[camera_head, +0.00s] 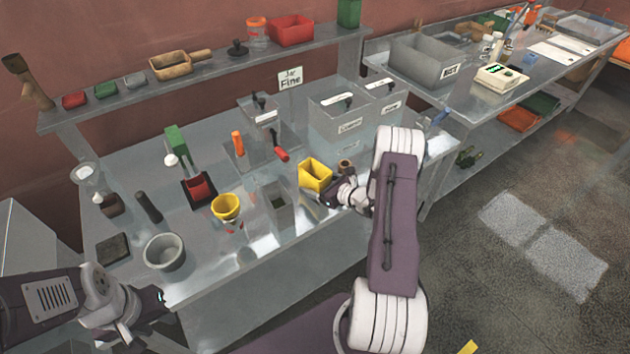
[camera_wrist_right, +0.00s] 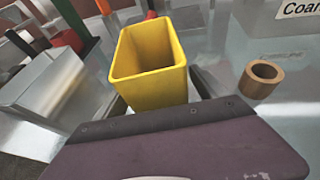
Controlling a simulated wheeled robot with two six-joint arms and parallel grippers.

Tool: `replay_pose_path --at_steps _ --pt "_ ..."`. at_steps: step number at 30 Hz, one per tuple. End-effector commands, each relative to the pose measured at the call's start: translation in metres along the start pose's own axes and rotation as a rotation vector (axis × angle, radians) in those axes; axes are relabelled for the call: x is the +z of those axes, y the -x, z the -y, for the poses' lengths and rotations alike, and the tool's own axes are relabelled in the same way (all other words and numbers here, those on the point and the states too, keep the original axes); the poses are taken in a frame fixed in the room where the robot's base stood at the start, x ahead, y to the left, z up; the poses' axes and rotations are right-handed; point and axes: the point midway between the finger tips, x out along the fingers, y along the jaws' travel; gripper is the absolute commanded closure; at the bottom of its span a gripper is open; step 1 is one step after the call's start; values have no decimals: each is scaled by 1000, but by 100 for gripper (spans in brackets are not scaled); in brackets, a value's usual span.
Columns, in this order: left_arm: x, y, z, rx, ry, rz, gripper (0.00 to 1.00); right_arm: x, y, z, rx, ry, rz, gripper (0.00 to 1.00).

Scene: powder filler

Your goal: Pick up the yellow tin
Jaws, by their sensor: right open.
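The yellow tin (camera_head: 312,172), a square open-topped box, stands upright on the metal bench, near the middle of the head view. In the right wrist view the tin (camera_wrist_right: 150,85) fills the upper middle, just beyond the purple gripper body. My right gripper (camera_head: 326,192) is open and close at the tin, with parts of its fingers showing low on either side of it. The tin's lower part is hidden, and I cannot tell if the fingers touch it. My left gripper (camera_head: 162,298) is at the bench's front left edge, away from the tin; its finger gap is unclear.
A small brown ring-like cup (camera_wrist_right: 262,78) stands right of the tin. A grey open box (camera_head: 277,205) and a yellow round cup (camera_head: 226,207) stand to its left. Labelled grey bins (camera_head: 340,122) stand behind. A grey bowl (camera_head: 163,252) sits at front left.

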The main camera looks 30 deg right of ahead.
Motion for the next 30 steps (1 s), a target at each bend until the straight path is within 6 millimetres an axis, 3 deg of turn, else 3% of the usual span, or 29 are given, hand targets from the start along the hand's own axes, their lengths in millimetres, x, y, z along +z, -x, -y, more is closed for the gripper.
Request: replay_pose_path --at_steps 8,11,16,17,25,30 --pt "0 1 0 0 0 0 64 0 -9 0 0 -1 0 18" --pt "0 1 0 0 0 0 64 0 -9 0 0 -1 0 40" --pt "0 1 0 0 0 0 64 0 -9 0 0 -1 0 88" --pt "0 1 0 0 0 0 64 0 -9 0 0 0 1 92" --pt "0 0 0 0 0 0 64 2 -8 0 -1 1 1 92" --pt "0 -4 0 0 0 0 64 18 -2 1 -2 3 3 92"
